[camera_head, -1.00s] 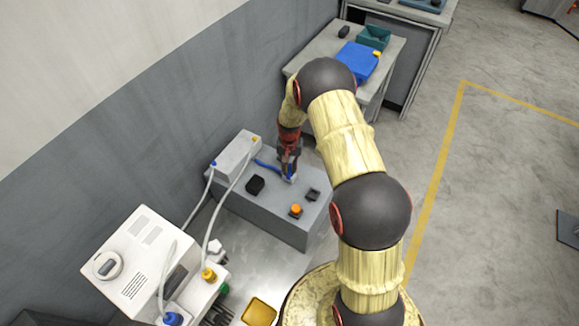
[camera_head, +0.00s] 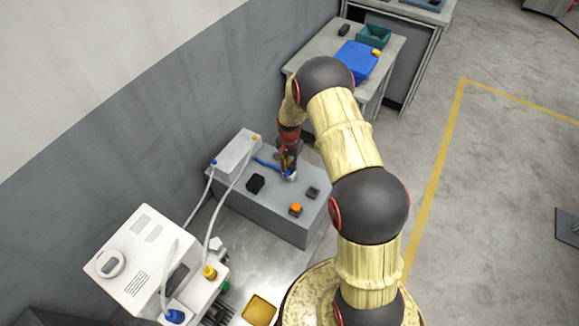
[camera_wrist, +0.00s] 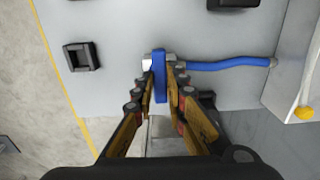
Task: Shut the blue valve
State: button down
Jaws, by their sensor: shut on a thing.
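The blue valve (camera_wrist: 160,76) shows in the wrist view as an upright blue handle on a pale metal body, with a blue hose (camera_wrist: 225,64) running from it to the right. My gripper (camera_wrist: 161,84) is shut on the handle, one fingertip on each side. In the head view my gripper (camera_head: 289,168) is at the valve on the grey bench, and covers most of it. The blue hose (camera_head: 266,164) there leads left to a pale box.
The grey bench (camera_head: 232,192) also bears a black block (camera_head: 255,184), an orange-topped piece (camera_head: 295,209) and a dark square socket (camera_head: 313,192). The pale box (camera_head: 238,152) stands at its back left. A white machine (camera_head: 143,262) with hoses stands at the lower left.

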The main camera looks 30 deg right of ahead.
aim_at(289, 168)
jog(key=c, duration=1.8)
grip_release()
notch_tip(289, 168, up, 12)
